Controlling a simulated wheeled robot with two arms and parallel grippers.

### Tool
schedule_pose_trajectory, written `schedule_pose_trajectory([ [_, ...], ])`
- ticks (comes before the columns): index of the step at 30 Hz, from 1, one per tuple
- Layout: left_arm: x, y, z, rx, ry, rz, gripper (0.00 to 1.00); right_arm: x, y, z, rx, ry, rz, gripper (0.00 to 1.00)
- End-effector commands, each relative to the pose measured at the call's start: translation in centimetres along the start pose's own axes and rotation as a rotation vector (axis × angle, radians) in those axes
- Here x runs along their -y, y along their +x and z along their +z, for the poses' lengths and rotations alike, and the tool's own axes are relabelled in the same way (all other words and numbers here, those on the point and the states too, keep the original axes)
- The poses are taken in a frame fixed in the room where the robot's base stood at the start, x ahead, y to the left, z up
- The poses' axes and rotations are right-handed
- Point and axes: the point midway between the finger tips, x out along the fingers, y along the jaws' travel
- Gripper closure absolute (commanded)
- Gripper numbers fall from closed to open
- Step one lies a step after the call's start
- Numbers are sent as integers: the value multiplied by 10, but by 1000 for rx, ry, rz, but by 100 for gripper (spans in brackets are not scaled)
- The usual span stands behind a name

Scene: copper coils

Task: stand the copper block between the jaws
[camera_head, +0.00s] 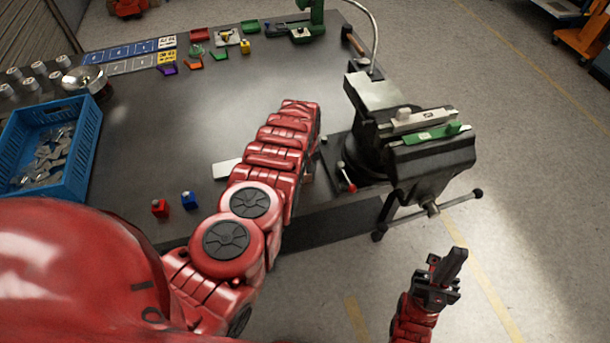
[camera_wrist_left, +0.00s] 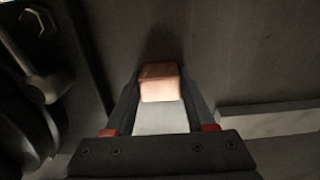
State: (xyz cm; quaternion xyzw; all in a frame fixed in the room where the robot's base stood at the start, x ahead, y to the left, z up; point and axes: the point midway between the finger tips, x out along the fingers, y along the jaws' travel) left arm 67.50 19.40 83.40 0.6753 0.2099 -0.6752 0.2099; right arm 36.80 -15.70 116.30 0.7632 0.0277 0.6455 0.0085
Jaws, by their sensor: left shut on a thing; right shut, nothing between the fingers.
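The copper block (camera_wrist_left: 160,82) is between the fingers of my left gripper (camera_wrist_left: 158,92), which is shut on it. A pale surface lies on the near side of the block; I cannot tell what it is. In the head view my left arm hides this gripper and the block. The bench vise (camera_head: 428,168) stands at the table's right corner, with a white jaw piece (camera_head: 408,121) and a green jaw piece (camera_head: 432,134) on top. The block is not in the vise. My right gripper (camera_head: 452,266) is shut and empty, beyond the table's front edge.
A blue crate (camera_head: 88,150) of metal parts is at the left. A red block (camera_head: 160,208) and a blue block (camera_head: 189,200) stand near the front edge. A white plate (camera_head: 224,169) lies beside my left arm.

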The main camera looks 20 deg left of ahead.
Motion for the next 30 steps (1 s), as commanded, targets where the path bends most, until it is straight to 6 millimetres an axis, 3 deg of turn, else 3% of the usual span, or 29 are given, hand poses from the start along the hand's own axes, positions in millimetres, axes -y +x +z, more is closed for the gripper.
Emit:
schedule_pose_trajectory([
  [2,0,0,0,0,0,0,94,0,0,0,0,0,0,100],
  [11,0,-2,0,0,0,0,94,0,2,0,0,0,0,100],
  [30,0,-42,0,-1,0,0,94,-2,34,-6,0,0,0,100],
])
